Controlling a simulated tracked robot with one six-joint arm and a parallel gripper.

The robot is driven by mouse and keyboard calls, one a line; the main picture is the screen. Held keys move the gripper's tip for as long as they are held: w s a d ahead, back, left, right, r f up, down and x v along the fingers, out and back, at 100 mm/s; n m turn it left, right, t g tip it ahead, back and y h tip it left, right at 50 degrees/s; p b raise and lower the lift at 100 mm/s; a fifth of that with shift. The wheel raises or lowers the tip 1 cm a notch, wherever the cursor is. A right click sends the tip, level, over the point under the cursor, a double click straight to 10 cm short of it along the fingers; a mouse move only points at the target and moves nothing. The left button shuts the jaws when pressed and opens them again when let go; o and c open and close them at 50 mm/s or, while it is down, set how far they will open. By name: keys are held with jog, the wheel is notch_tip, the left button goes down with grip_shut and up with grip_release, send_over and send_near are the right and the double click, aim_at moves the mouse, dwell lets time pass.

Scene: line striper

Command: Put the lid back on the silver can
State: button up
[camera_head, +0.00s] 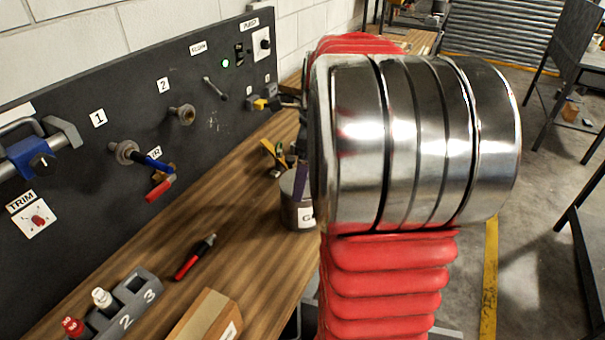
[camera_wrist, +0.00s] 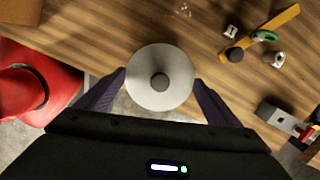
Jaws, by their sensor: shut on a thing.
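In the wrist view a round grey lid (camera_wrist: 146,92) with a dark knob at its centre lies between the two purple fingers of my gripper (camera_wrist: 160,80). The fingers are shut on its opposite sides. In the head view the silver can (camera_head: 299,214), with a partly hidden white label, stands on the bench. One purple finger (camera_head: 301,178) shows at the can's top. My arm hides the can's right side and most of the gripper. The lid is not clear in the head view, so I cannot tell whether it touches the can.
A dark panel (camera_head: 60,110) with valves and knobs stands behind the wooden bench (camera_head: 150,270). A red-black pen (camera_head: 195,257), a grey numbered holder (camera_head: 128,305) and a cardboard box (camera_head: 205,318) lie at the front. A yellow bar (camera_wrist: 275,25) and small parts lie nearby.

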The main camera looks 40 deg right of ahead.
jog(key=o, duration=0.9)
jog(key=shift+r, duration=0.1)
jog(key=shift+r, duration=3.45)
jog(key=shift+c, duration=0.5)
grip_shut()
jog(key=shift+f, duration=2.55)
jog(key=shift+r, duration=0.15)
